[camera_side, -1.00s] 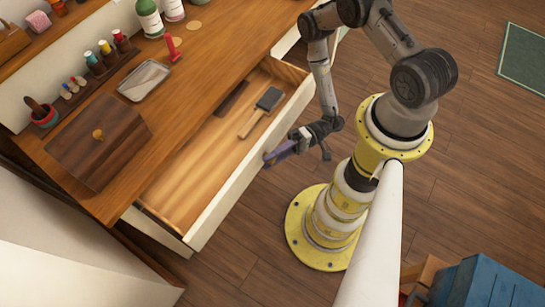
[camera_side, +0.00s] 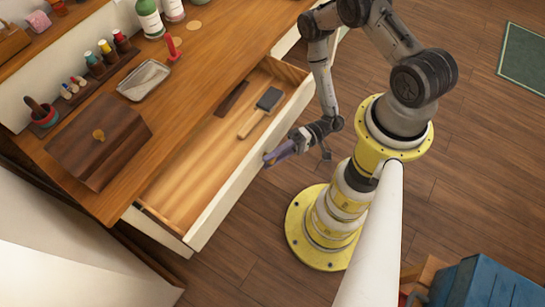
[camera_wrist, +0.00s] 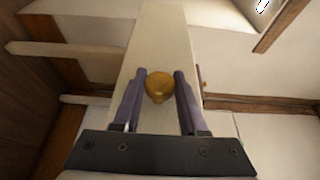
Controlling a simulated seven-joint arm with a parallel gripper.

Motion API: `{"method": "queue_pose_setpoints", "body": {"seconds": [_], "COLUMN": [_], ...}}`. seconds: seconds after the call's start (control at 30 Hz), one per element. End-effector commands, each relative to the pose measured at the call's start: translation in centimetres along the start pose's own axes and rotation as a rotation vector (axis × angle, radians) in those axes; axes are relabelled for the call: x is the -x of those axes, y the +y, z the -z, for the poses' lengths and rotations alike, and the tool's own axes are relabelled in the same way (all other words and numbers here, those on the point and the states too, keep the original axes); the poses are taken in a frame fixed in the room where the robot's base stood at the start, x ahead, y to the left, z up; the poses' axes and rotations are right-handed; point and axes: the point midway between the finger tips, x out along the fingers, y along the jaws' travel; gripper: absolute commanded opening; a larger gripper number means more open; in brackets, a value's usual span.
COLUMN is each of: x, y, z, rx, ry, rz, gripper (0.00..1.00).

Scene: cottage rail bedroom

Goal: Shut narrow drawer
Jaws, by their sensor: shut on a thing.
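An open drawer (camera_side: 247,173) with a pale front sticks out from the wooden dresser in the side view. A mallet (camera_side: 260,112) and a dark narrow block (camera_side: 232,98) lie inside it. My gripper (camera_side: 270,160) is at the drawer's front, around the middle of its length. In the wrist view, the pale drawer front (camera_wrist: 150,40) carries a round brass knob (camera_wrist: 159,86). My gripper's two purple fingers (camera_wrist: 160,95) are on either side of this knob, shut on it. The side view hides the knob behind the fingers.
The dresser top (camera_side: 215,50) holds a lidded wooden box (camera_side: 98,140), a metal tray (camera_side: 144,80), a red stamp-like piece (camera_side: 174,48) and bottles (camera_side: 150,18). Another pale drawer edge (camera_side: 288,40) shows at the upper right. A blue crate (camera_side: 490,280) stands at the lower right.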

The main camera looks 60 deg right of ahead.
Motion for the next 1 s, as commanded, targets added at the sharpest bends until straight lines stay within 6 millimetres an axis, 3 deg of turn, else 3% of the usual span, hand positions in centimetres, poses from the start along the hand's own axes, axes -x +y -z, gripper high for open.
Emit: {"method": "queue_pose_setpoints", "body": {"seconds": [0.27, 0.8, 1.0], "x": [-1.0, -5.6, -6.8], "y": [0.0, -0.1, -0.2], "z": [2.5, 13.8, 16.6], "rx": [0.008, 0.008, 0.007], "ry": [0.0, 0.002, 0.002], "rz": [0.0, 0.003, 0.004], "gripper": [0.0, 0.0, 0.0]}}
